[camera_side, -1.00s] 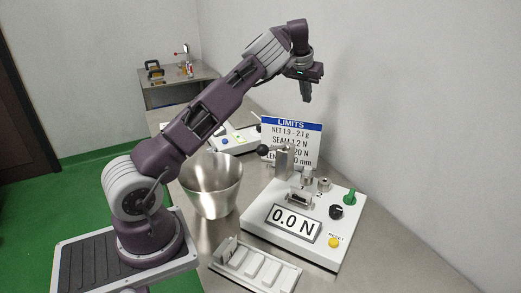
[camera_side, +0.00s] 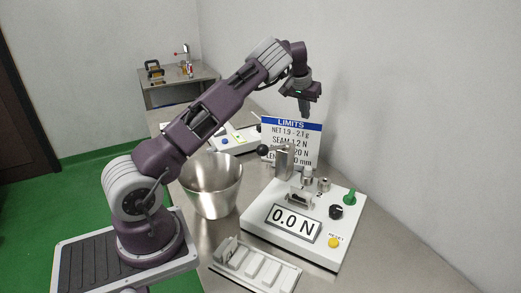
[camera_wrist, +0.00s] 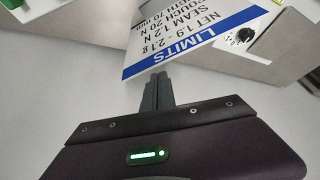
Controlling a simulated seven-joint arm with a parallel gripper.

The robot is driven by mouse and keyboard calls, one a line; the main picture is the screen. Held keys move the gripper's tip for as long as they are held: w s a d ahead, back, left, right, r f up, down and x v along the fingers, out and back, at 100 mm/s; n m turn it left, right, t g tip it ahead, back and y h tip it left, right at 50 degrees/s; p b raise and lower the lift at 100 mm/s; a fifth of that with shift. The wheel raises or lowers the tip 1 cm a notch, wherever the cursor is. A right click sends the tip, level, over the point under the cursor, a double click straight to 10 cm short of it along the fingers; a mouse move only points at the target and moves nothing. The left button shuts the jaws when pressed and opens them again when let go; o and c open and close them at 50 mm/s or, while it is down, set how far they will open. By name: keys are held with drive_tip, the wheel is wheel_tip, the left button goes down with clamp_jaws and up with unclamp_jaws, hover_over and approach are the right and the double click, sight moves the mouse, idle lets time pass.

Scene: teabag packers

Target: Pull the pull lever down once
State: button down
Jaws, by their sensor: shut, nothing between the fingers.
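The white tester (camera_side: 284,251) stands on the steel bench and reads 0.0 N. A lever with a black ball knob (camera_side: 263,150) juts left from the metal post (camera_side: 283,163) at its back; I take this as the pull lever. My gripper (camera_side: 304,110) is shut and empty, in the air above the limits sign, up and to the right of the ball knob and apart from it. In the wrist view its fingers (camera_wrist: 157,88) are together in front of the sign; the ball knob is not clearly visible there.
The blue-headed limits sign (camera_side: 292,140) stands just behind the post and shows in the wrist view (camera_wrist: 190,42). A steel bucket (camera_side: 212,190) is left of the tester. A tray (camera_side: 255,267) lies in front.

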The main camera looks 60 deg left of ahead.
sight(302, 136)
drive_tip(key=shift+s+d+f, duration=0.15)
drive_tip(key=shift+f, duration=1.85)
drive_tip(key=shift+s+d+f, duration=0.1)
drive_tip(key=shift+s+f, duration=0.05)
drive_tip(key=shift+f, duration=2.6)
drive_tip(key=shift+w+a+f, duration=0.1)
drive_tip(key=shift+f, duration=0.15)
drive_tip(key=shift+w+a+r, duration=0.1)
drive_tip(key=shift+r, duration=0.05)
drive_tip(key=shift+r, duration=0.15)
wheel_tip(302, 136, up, 13)
drive_tip(key=shift+w, duration=0.1)
